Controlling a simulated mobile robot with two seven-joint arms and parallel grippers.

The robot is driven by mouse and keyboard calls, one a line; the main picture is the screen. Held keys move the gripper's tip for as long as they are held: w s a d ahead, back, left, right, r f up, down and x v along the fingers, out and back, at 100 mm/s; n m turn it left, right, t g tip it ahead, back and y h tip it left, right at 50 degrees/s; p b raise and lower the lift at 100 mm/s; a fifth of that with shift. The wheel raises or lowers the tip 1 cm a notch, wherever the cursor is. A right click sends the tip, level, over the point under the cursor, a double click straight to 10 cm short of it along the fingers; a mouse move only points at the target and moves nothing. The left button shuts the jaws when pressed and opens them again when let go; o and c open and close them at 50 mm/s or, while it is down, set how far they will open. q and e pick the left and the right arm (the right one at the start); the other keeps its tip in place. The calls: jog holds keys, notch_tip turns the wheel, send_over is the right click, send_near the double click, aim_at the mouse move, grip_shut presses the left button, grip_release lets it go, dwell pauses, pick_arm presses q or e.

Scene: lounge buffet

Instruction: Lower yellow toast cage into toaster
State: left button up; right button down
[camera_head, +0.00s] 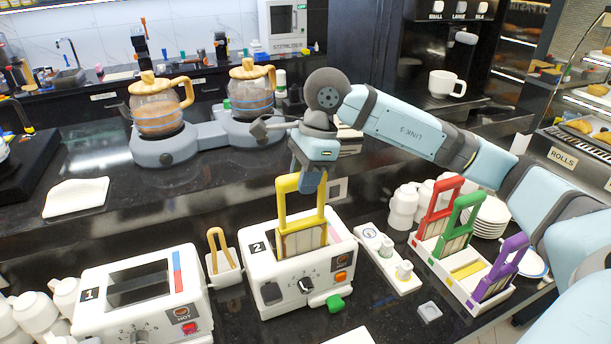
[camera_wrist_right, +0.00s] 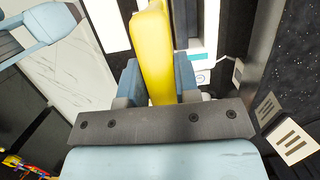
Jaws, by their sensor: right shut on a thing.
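The yellow toast cage (camera_head: 282,205) is upright over toaster 2, with a slice of toast (camera_head: 303,242) in its lower part. The toast's lower edge is at the top of the white toaster (camera_head: 290,292); I cannot tell how deep it sits in the slot. My right gripper (camera_head: 312,180) is shut on the top bar of the cage. In the right wrist view the yellow handle (camera_wrist_right: 152,50) lies between the blue fingers. My left gripper is not in view.
Toaster 1 (camera_head: 140,298) stands at left, with a small tongs holder (camera_head: 224,272) between. At right, a white rack (camera_head: 450,272) holds red, green and purple cages. Two glass pots (camera_head: 157,108) stand behind. White cups (camera_head: 403,205) are near the rack.

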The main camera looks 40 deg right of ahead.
pick_arm(q)
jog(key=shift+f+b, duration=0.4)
jog(key=shift+b, duration=0.2)
pick_arm(e)
jog(key=shift+f, duration=0.75)
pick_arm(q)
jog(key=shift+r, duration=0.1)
pick_arm(e)
jog(key=c, duration=0.8)
grip_release()
jog(key=shift+s, duration=0.1)
jog(key=shift+r, duration=0.1)
jog(key=shift+w+r+p, duration=0.15)
jog(key=shift+r+p, duration=0.75)
jog(key=shift+r, duration=0.7)
jog(key=shift+w+r+p, duration=0.1)
jog(key=shift+r+p, duration=0.8)
jog(key=shift+r, duration=0.9)
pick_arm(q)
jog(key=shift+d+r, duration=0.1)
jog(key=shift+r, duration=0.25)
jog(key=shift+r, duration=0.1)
